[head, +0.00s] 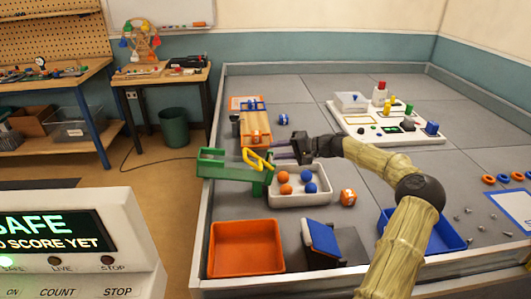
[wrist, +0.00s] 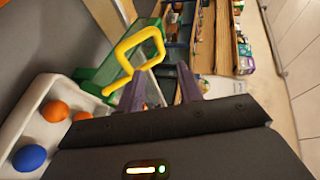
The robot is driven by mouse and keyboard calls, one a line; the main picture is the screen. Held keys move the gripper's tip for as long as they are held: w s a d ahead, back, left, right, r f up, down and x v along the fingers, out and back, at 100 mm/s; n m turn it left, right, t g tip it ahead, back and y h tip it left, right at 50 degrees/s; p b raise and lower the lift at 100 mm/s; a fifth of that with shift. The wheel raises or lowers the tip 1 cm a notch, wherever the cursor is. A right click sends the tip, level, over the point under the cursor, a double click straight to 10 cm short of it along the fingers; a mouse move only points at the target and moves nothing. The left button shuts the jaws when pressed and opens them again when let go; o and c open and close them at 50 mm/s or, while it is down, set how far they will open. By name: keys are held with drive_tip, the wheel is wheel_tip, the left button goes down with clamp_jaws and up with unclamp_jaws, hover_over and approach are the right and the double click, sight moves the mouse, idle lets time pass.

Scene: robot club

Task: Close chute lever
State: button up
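The chute lever (head: 257,159) is a yellow loop handle on the green chute (head: 225,165), which stands at the left edge of the grey table. My gripper (head: 277,151) is just right of the lever, with its fingers pointing left toward it. In the wrist view the yellow lever (wrist: 157,36) shows beyond the fingertips, with the green chute (wrist: 98,75) behind it. My gripper (wrist: 160,88) is open there, with a gap between its two purple fingers and nothing held. I cannot tell whether a finger touches the lever.
A white tray (head: 299,204) with orange and blue balls sits below my gripper. An orange tray (head: 246,249) and a blue tray (head: 452,238) are nearer the front. An orange-and-wood ramp (head: 255,127) stands behind the chute. A white board (head: 385,134) with colored parts lies at the back right.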

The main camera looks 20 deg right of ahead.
drive_tip(key=v, duration=0.6)
drive_tip(key=shift+s+d, duration=0.15)
drive_tip(key=shift+d, duration=0.1)
drive_tip(key=shift+r, duration=0.15)
drive_tip(key=shift+a, duration=0.1)
